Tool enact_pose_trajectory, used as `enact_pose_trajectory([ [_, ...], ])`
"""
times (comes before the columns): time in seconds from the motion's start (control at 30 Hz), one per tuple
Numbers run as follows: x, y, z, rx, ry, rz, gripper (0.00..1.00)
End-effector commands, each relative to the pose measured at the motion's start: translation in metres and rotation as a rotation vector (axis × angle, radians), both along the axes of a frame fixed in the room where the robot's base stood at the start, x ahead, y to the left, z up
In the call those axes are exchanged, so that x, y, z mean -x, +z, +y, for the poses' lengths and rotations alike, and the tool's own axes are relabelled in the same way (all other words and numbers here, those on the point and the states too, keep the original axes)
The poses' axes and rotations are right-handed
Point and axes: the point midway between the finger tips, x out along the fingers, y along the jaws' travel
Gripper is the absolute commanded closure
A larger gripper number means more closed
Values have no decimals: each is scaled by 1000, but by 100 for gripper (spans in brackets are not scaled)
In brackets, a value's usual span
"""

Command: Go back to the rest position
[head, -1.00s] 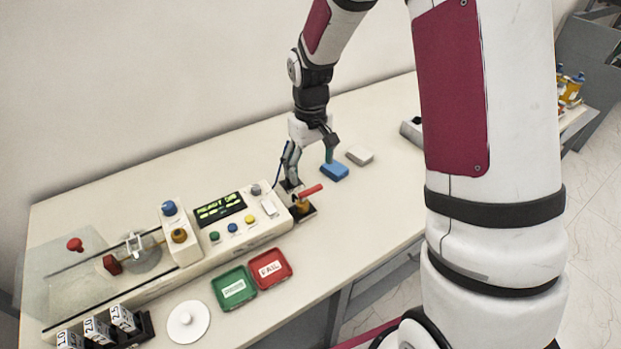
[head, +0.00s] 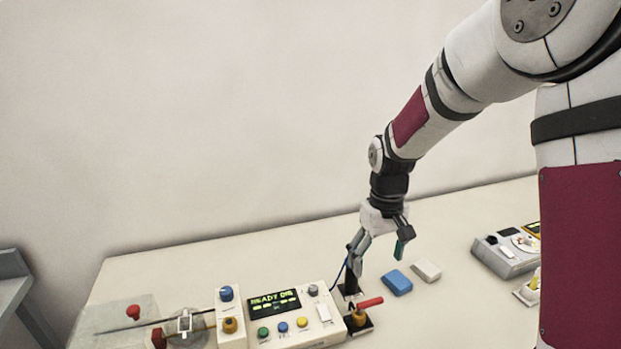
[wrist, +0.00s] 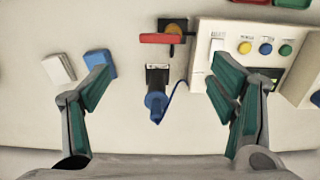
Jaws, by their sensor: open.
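My gripper (head: 380,248) is open and empty above the bench, with its green-padded fingers spread wide. A blue block (head: 397,282) and a white block (head: 427,269) lie on the bench to the right of the gripper in the head view.
A white control box (head: 290,325) with a lit "READY" display and several coloured buttons stands at the front left. A grey device (head: 505,255) stands at the right. The bench surface (head: 200,270) behind the control box is clear, with a bare wall behind.

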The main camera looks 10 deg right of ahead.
Motion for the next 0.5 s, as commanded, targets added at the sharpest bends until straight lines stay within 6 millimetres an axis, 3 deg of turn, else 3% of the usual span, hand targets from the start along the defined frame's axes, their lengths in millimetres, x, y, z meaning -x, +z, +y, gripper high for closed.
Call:
enact_pose_trajectory([
  [0.17, 22, 48, 3, 13, -24, -72, 22],
  [0.3, 53, 90, 5, 21, -55, -144, 22],
  [0.5, 102, 135, 9, 18, -99, -244, 22],
])
